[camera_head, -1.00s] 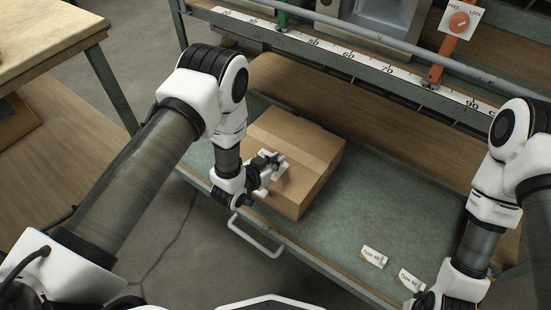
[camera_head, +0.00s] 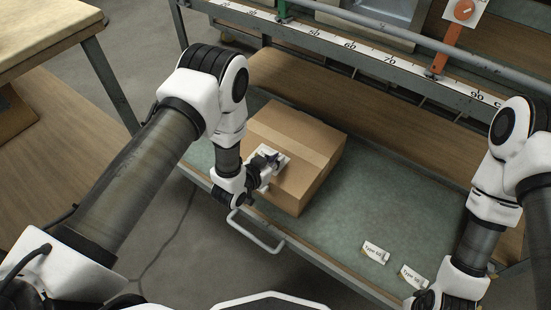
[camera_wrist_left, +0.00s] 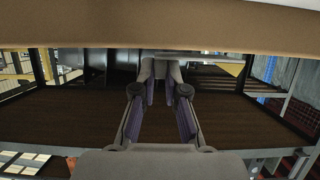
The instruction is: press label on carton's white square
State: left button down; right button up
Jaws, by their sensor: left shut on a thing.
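The brown cardboard carton (camera_head: 309,137) stands on the green bench mat, with a paler tape strip across its top. A white square (camera_head: 285,156) shows partly on its top at the near left, behind my left gripper. My left gripper (camera_head: 272,162) is at that white patch, shut on a thin pale thing, likely a label (camera_wrist_left: 172,55), seen edge-on at the fingertips in the left wrist view. Whether it touches the carton I cannot tell. My right gripper (camera_head: 428,299) is at the bottom edge, mostly hidden, its fingers unclear.
Two white printed labels, a left one (camera_head: 376,253) and a right one (camera_head: 413,277), lie on the mat (camera_head: 350,215) at the right. A ruler rail (camera_head: 345,45) and an orange lever (camera_head: 447,45) stand behind. A metal handle (camera_head: 256,232) juts from the front edge.

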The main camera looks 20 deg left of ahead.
pick_arm(q)
jog(key=shift+f+b, duration=0.3)
jog(key=shift+f, duration=0.2)
dwell(0.8)
jog(key=c, duration=1.1)
grip_release()
jog(key=shift+c, duration=0.2)
jog(key=v, duration=1.2)
jog(key=shift+s+f, duration=0.1)
jog(key=shift+s, duration=0.05)
